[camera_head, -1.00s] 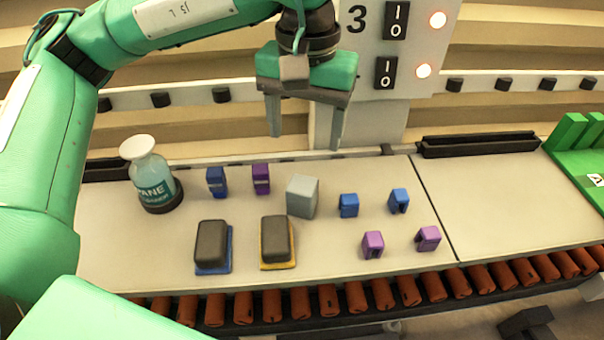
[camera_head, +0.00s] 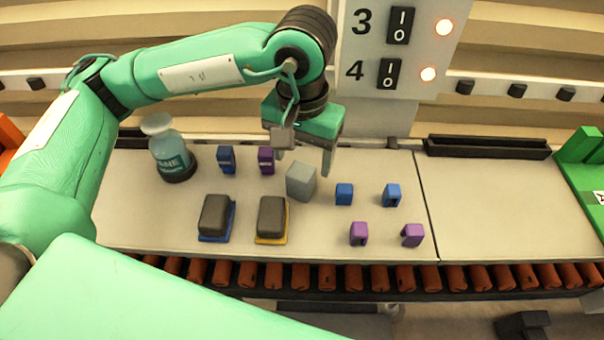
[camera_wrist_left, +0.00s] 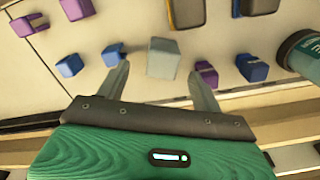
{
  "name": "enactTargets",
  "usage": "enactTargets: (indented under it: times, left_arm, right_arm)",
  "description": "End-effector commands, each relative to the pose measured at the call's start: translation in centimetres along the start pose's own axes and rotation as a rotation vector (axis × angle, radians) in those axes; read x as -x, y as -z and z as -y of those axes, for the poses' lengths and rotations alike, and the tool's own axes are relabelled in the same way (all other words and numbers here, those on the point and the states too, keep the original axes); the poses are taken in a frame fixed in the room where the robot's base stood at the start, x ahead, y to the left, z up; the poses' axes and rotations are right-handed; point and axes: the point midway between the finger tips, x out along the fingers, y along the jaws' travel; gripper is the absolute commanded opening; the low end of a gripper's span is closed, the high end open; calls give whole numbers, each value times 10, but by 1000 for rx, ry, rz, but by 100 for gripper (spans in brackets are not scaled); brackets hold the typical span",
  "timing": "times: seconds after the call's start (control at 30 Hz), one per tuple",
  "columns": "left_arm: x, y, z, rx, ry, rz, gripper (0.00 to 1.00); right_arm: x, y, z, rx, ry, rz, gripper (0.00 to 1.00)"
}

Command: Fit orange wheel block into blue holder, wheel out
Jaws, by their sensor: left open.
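No block that I can identify as an orange wheel block shows; only an orange piece (camera_head: 10,135) is cut off at the far left edge. Two small blue blocks, one (camera_head: 344,194) and another with a dark slot (camera_head: 392,195), stand right of the grey block; I cannot tell which is the blue holder. A taller blue block (camera_head: 226,160) stands near the bottle. My left gripper (camera_head: 303,161) is open and empty, pointing down above the table near a grey block (camera_head: 300,182). In the left wrist view the grey block (camera_wrist_left: 162,58) lies between the fingertips. My right gripper is out of view.
Two purple blocks (camera_head: 359,234) (camera_head: 412,235) stand at the front, another (camera_head: 266,160) at the back. Two dark-topped blocks (camera_head: 214,215) (camera_head: 271,217) lie front left. A bottle (camera_head: 170,150) stands back left. Rollers (camera_head: 350,276) run along the front. The right table part is clear.

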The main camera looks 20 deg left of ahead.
Motion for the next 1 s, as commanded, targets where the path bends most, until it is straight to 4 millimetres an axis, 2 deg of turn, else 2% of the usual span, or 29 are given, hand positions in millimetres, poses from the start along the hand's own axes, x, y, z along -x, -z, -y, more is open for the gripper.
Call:
enactTargets:
  times: [0.17,0.4,0.57,0.8,1.0]
  left_arm:
    - [-9,2,2,1,1,3,67]
    - [-38,7,4,1,1,4,67]
    - [-51,7,4,0,0,1,67]
    - [-53,7,4,0,0,0,67]
    - [-53,7,4,0,0,0,28]
  right_arm:
    - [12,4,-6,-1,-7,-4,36]
    - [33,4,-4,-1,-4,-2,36]
    - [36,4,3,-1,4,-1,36]
    - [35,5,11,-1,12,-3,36]
    - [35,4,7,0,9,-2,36]
